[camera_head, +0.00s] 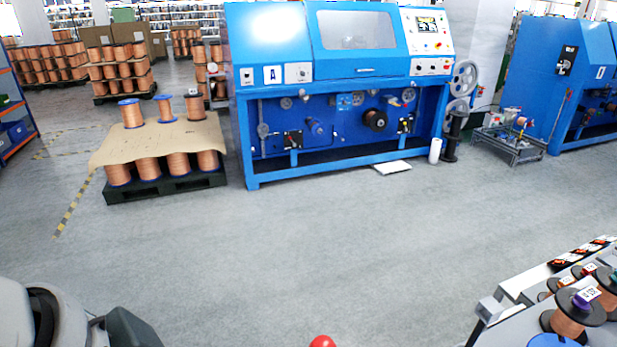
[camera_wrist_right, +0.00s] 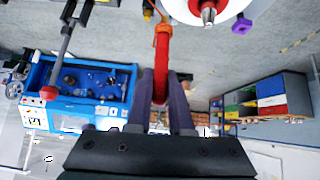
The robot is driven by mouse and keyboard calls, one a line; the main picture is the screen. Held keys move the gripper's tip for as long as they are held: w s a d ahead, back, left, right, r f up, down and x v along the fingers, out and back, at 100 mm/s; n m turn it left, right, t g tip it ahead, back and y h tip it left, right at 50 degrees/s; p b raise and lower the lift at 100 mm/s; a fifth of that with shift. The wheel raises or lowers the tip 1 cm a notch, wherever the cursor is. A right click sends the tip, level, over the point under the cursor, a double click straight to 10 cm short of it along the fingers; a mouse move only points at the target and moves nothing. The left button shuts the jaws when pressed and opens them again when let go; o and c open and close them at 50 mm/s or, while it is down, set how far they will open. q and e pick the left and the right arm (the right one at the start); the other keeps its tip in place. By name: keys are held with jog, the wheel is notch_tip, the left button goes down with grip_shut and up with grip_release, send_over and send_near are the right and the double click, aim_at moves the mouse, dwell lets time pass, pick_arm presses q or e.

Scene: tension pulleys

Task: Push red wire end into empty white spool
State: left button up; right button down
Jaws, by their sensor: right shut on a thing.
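In the right wrist view, my right gripper (camera_wrist_right: 161,80) is shut on a red wire end (camera_wrist_right: 161,62), a thick red piece that stands out beyond the fingertips toward an orange part at its far end. A white round thing (camera_wrist_right: 236,6), which looks like the white spool, is cut off by the top edge of that view. A red and silver hub (camera_wrist_right: 207,12) shows at its middle. The wire end appears apart from the hub; the depth between them is hard to judge. The head view shows neither gripper nor the white spool clearly.
A bench with copper spools (camera_head: 570,322) stands at the lower right of the head view. A blue machine (camera_head: 340,100) and a pallet of copper spools (camera_head: 165,150) stand farther back. A red knob on a lever (camera_wrist_right: 49,92) shows in the wrist view. Open grey floor lies between.

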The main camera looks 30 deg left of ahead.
jog(key=shift+s+a+r, duration=0.35)
jog(key=shift+a+r, duration=0.25)
jog(key=shift+a, duration=0.05)
jog(key=shift+s+d+f, duration=0.15)
jog(key=shift+d+f, duration=0.4)
jog(key=shift+d, duration=0.1)
jog(key=shift+d+f, duration=0.35)
jog(key=shift+d, duration=0.15)
jog(key=shift+d+f, duration=0.45)
jog(key=shift+d, duration=0.2)
